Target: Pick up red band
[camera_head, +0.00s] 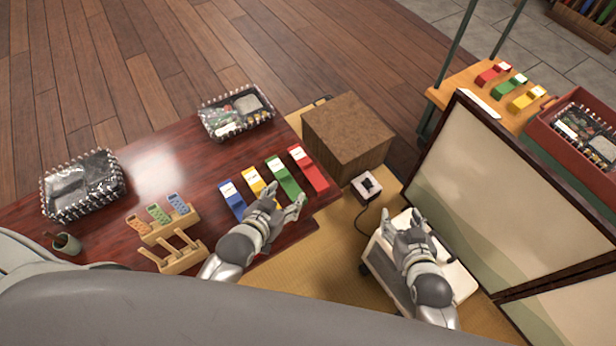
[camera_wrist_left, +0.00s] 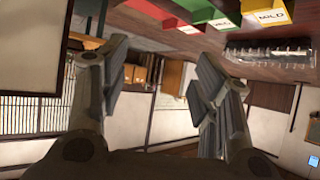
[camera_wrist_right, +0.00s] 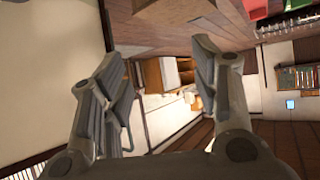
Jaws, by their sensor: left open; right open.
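A red band (camera_head: 308,168) with a white label lies at the right end of a row on the dark red table (camera_head: 150,165). Green (camera_head: 284,178), yellow (camera_head: 258,186) and blue (camera_head: 232,199) bands lie to its left. My left gripper (camera_head: 287,197) is open and empty over the near ends of the row, partly covering the yellow and green bands. The left wrist view shows the red band (camera_wrist_left: 152,8) at its top edge, above the open fingers. My right gripper (camera_head: 405,219) is open and empty over a white-topped cart, well right of the row.
A brown box (camera_head: 347,132) stands beyond the table's right end. A folding screen (camera_head: 530,190) stands at right. Behind it, an orange table holds another red band (camera_head: 493,74). Packed lunch trays (camera_head: 237,110) and a wooden rack (camera_head: 176,253) are on the dark table.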

